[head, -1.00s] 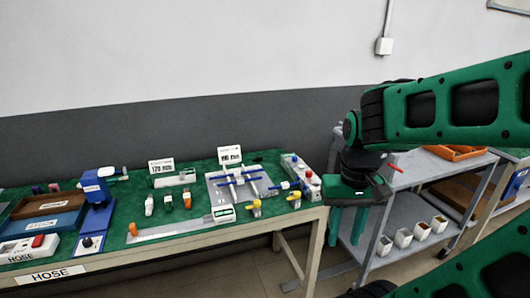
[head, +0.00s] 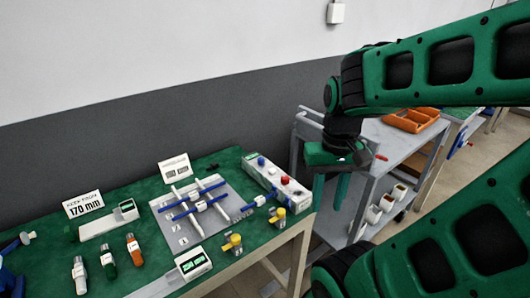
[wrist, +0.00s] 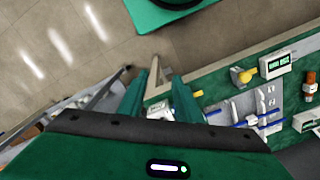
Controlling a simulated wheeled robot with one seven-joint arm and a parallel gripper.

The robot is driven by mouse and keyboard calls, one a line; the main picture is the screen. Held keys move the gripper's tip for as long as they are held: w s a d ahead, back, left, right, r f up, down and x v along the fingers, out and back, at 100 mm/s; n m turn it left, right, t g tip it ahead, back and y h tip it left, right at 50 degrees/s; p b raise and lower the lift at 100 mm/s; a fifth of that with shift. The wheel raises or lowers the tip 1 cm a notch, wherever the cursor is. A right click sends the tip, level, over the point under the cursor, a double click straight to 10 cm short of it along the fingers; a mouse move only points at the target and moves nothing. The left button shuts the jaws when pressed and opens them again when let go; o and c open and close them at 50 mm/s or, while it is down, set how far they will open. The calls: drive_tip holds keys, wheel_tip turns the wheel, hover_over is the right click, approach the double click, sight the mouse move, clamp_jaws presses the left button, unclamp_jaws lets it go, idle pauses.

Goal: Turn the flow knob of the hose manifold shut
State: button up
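A long pale grey box (head: 277,183) with a blue knob (head: 261,160) and red knobs lies at the table's right end in the head view. A grey plate (head: 180,236) beside it carries crossed white bars and blue rods. Two yellow-topped fittings (head: 233,242) stand near the front edge. I cannot tell for sure which of these is the hose manifold or its flow knob. My gripper (head: 330,200) points down, open and empty, right of the table end. In the wrist view its fingers (wrist: 157,95) are apart, with floor and the table edge behind them.
The green-topped table (head: 120,184) also holds a "170 mm" sign (head: 84,205), small coloured-topped bottles (head: 133,250) and a display box (head: 193,263). A grey cart (head: 388,137) with an orange tray (head: 411,120) stands to the right, close behind my gripper.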

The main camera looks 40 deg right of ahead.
drive_tip(key=shift+w, duration=0.1)
drive_tip(key=shift+o, duration=0.9)
drive_tip(key=shift+s+r, duration=0.15)
drive_tip(key=shift+s, duration=0.05)
drive_tip(key=m+t+h, duration=0.3)
drive_tip(key=h, duration=0.1)
approach(261, 159)
drive_tip(key=shift+y, duration=0.3)
drive_tip(key=x, duration=0.8)
drive_tip(key=shift+w+d, duration=0.2)
drive_tip(key=shift+d, duration=0.15)
